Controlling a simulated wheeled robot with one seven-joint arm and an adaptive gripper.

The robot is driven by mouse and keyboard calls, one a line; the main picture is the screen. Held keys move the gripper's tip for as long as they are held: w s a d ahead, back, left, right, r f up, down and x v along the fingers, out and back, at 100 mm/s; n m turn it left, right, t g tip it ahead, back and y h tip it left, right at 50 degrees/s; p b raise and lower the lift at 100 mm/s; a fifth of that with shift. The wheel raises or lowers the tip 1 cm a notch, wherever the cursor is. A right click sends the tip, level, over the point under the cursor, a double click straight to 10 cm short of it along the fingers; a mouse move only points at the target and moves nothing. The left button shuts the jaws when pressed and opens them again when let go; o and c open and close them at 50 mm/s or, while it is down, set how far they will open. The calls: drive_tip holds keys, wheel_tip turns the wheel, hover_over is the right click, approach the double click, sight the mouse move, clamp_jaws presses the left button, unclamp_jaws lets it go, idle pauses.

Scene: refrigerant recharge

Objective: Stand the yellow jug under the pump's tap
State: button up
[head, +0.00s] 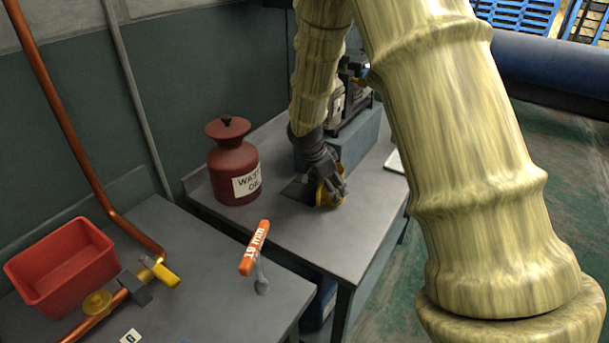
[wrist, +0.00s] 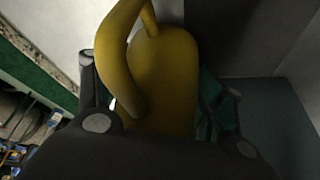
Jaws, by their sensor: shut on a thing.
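The yellow jug (head: 322,196) is at the far bench, mostly hidden behind my gripper (head: 329,184). In the wrist view the jug (wrist: 165,75) fills the middle, with its curved handle on the left side. My gripper is shut on the jug, with a dark finger on each side of it. I cannot tell whether the jug's base touches the bench top. The pump (head: 338,101) stands on a grey-blue block behind the gripper, partly hidden by my arm. The pump's tap cannot be made out.
A dark red "WASTE OIL" can (head: 232,165) stands left of my gripper. The far bench's front top (head: 290,225) is clear.

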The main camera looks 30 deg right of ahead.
drive_tip(key=w+a, duration=0.1)
drive_tip(key=w, duration=0.1)
drive_tip(key=w+a, duration=0.2)
drive_tip(key=w, duration=0.1)
drive_tip(key=w+a+p, duration=0.1)
drive_tip(key=w, duration=0.1)
drive_tip(key=shift+w+a, duration=0.25)
drive_tip(key=shift+w, duration=0.15)
drive_tip(key=shift+s+d+f, duration=0.1)
drive_tip(key=shift+s, duration=0.05)
drive_tip(key=shift+f, duration=0.15)
drive_tip(key=o, duration=1.2)
drive_tip(key=shift+c, duration=0.2)
drive_tip(key=b+v, duration=0.1)
drive_tip(key=v, duration=1.1)
